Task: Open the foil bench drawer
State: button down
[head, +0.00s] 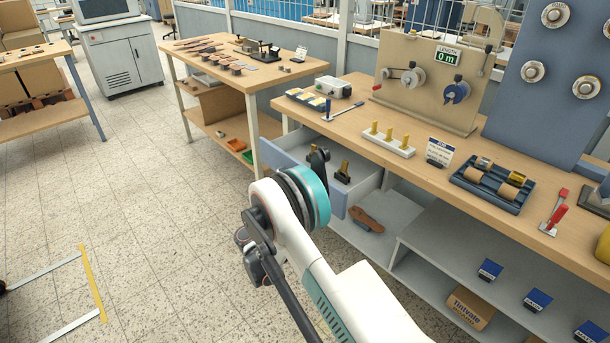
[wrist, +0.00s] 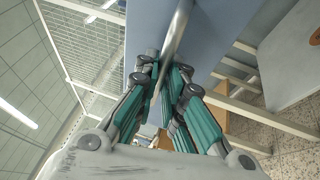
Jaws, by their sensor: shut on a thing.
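The foil bench drawer stands pulled out from under the bench top (head: 365,125) in the head view. Its blue-grey front (head: 283,157) faces me, and its pale inside shows behind, with a dark, brass-topped item (head: 343,172) in it. My gripper (wrist: 163,68) is shut on the drawer's metal bar handle (wrist: 177,32) in the wrist view, with the blue-grey front (wrist: 222,42) right behind it. In the head view my wrist hides the handle and part of the front.
A lower shelf under the bench holds a brown item (head: 366,219), a cardboard box (head: 469,308) and several blue-topped boxes. A second wooden table (head: 240,75) stands to the left. The tiled floor (head: 150,190) on the left is largely clear.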

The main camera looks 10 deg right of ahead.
jog(key=s+a, duration=0.5)
jog(key=a, duration=0.1)
jog(key=shift+a, duration=0.4)
jog(key=c, duration=1.7)
grip_release()
jog(key=v, duration=1.2)
jog(key=shift+r, duration=0.1)
